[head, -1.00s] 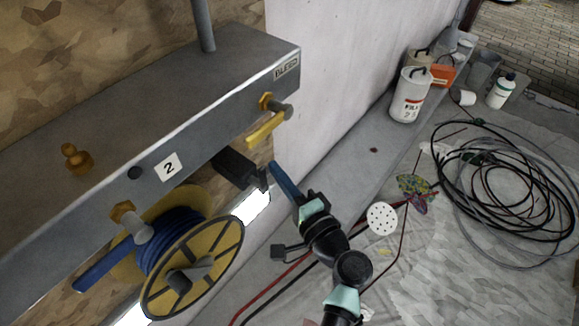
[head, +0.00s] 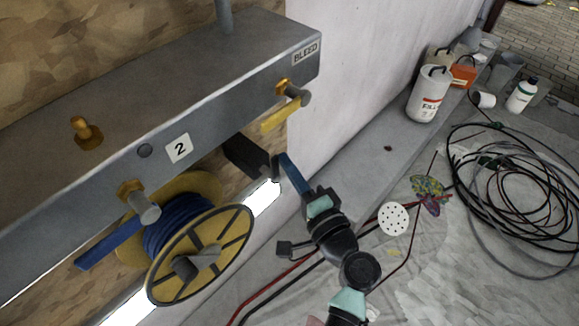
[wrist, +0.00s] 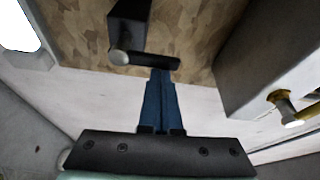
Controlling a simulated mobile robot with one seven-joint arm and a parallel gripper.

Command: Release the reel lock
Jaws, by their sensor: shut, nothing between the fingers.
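A reel with blue hose (head: 168,228) and a yellow spoked flange (head: 240,232) hangs below the grey beam. Beside it, a black block (head: 243,155) with a short crossbar sticks out from under the beam; it may be the reel lock. In the wrist view the black block (wrist: 128,28) shows at the top, with its dark crossbar (wrist: 150,62) across it. My gripper (head: 284,158) has its blue fingers closed together and empty, tips at the crossbar's right end. In the wrist view the fingertips (wrist: 162,72) meet the bar's lower edge; whether they touch is unclear.
The grey beam (head: 110,105) carries a yellow-handled valve (head: 282,115) and a blue-handled valve (head: 110,243). A white wall (head: 350,60) stands behind. Coiled cables (head: 515,190), a white canister (head: 428,95) and a white bottle (head: 521,96) lie to the right.

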